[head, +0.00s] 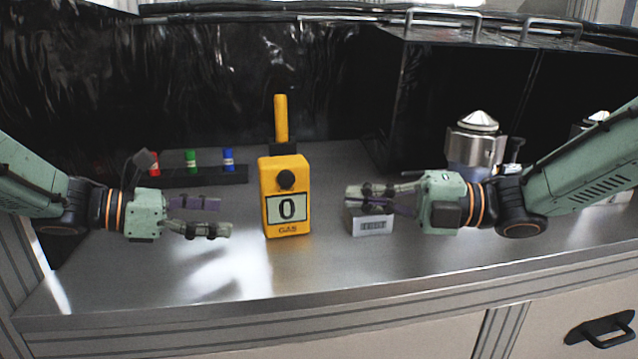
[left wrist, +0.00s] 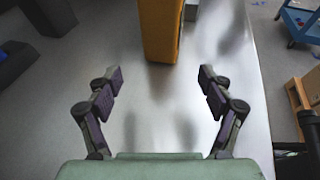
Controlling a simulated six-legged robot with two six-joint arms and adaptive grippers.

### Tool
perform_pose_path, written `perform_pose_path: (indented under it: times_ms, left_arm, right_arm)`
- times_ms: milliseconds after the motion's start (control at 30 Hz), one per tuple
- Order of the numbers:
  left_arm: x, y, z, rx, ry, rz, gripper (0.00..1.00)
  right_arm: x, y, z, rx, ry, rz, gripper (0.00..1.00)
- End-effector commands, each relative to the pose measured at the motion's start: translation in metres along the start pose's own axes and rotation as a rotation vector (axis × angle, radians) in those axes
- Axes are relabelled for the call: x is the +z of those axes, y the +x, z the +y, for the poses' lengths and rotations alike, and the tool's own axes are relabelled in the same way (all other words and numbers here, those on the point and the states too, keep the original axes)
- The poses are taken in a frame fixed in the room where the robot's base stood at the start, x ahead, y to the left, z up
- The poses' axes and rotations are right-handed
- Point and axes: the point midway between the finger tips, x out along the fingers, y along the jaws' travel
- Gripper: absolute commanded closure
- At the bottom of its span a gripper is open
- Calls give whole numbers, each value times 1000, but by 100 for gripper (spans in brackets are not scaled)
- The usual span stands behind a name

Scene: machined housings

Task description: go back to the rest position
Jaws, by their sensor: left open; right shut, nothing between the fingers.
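My left gripper (head: 212,216) is open and empty above the steel bench, left of the yellow gas detector. It also shows in the left wrist view (left wrist: 160,88) with its fingers wide apart. My right gripper (head: 352,196) is shut with nothing between its fingers. Its fingertips are in front of or just above a small white labelled block (head: 372,227), and I cannot tell whether they touch it. The yellow gas detector (head: 270,205) stands upright between the two grippers and its display reads 0. Its side shows in the left wrist view (left wrist: 160,30), beyond the open fingers.
A dark rack (head: 205,177) with red, green and blue vials stands at the back left. A metal canister with a conical top (head: 478,145) stands behind my right arm. A black box (head: 450,90) fills the back right. The front of the steel bench (head: 150,285) is clear.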

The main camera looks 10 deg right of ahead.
Motion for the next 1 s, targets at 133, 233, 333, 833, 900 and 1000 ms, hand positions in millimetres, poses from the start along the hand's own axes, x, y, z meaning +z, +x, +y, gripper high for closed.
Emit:
perform_pose_path:
  times_ms: [133,233,333,833,900,1000]
  left_arm:
    - [0,0,0,0,0,0,20]
    - [0,2,0,0,0,0,20]
    - [0,9,0,-1,0,1,20]
    - [0,76,0,1,-1,-1,20]
    - [0,76,0,1,-1,-1,20]
    - [0,76,0,0,-1,-1,20]
  right_arm:
    - [0,0,0,0,0,0,100]
    - [0,0,0,0,0,0,100]
    - [0,0,0,0,0,0,100]
    - [-1,8,0,-4,0,4,100]
    - [0,13,0,-3,0,3,100]
    - [0,19,0,-3,1,1,100]
